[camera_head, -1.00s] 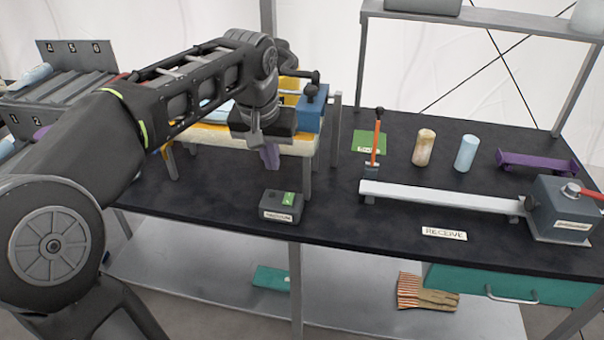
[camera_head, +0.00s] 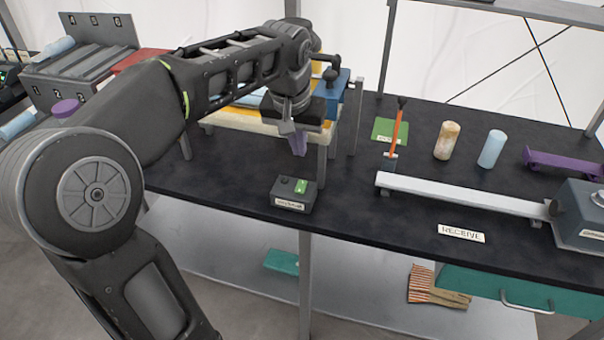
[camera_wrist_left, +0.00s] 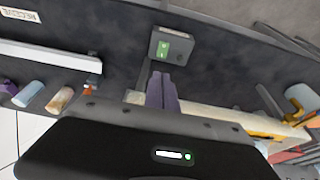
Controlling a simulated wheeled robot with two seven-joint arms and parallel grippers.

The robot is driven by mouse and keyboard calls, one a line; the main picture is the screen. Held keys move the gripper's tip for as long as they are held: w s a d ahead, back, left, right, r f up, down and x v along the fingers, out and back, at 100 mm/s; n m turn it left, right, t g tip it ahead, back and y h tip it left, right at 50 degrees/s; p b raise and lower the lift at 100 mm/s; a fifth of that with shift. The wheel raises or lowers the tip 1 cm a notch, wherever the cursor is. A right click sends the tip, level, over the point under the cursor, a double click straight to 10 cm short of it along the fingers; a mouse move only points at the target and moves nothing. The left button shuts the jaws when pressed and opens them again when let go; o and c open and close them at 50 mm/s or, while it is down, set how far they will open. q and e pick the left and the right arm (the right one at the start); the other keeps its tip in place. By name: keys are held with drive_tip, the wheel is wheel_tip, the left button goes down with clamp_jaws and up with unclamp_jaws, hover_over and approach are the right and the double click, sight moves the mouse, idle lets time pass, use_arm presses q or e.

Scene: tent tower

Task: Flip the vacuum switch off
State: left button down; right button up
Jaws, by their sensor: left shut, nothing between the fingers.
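The vacuum switch box (camera_head: 294,195) is a small dark grey block with a front label, near the front edge of the black table. Its green rocker (camera_head: 301,186) is on the top, at the right side. My left gripper (camera_head: 299,151) is shut and empty, with purple-grey fingers pointing down. It is above and behind the box, apart from it. In the left wrist view its fingers (camera_wrist_left: 163,86) appear just below the box. My right gripper is not in view.
A yellow-and-cream raised bench (camera_head: 262,125) with a blue block (camera_head: 331,90) stands behind the gripper. A long pale rail (camera_head: 460,197) lies to the right, with two cylinders (camera_head: 447,141) behind it. The tabletop between box and rail is clear.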

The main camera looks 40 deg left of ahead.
use_arm(q)
drive_tip(key=p, duration=0.1)
approach(302, 185)
drive_tip(key=x, duration=0.2)
drive_tip(key=w+x, duration=0.1)
drive_tip(key=x, duration=0.2)
drive_tip(key=shift+w+a+f, duration=0.1)
drive_tip(key=shift+w+a, duration=0.05)
drive_tip(key=shift+a, duration=0.1)
drive_tip(key=shift+f, duration=0.7)
drive_tip(key=shift+f, duration=0.1)
idle(0.5)
drive_tip(key=shift+f, duration=0.1)
drive_tip(key=shift+s+d+f+b, duration=0.1)
drive_tip(key=shift+s+b, duration=0.2)
drive_tip(key=shift+b, duration=0.05)
drive_tip(key=shift+s+d, duration=0.2)
drive_tip(key=shift+s, duration=0.3)
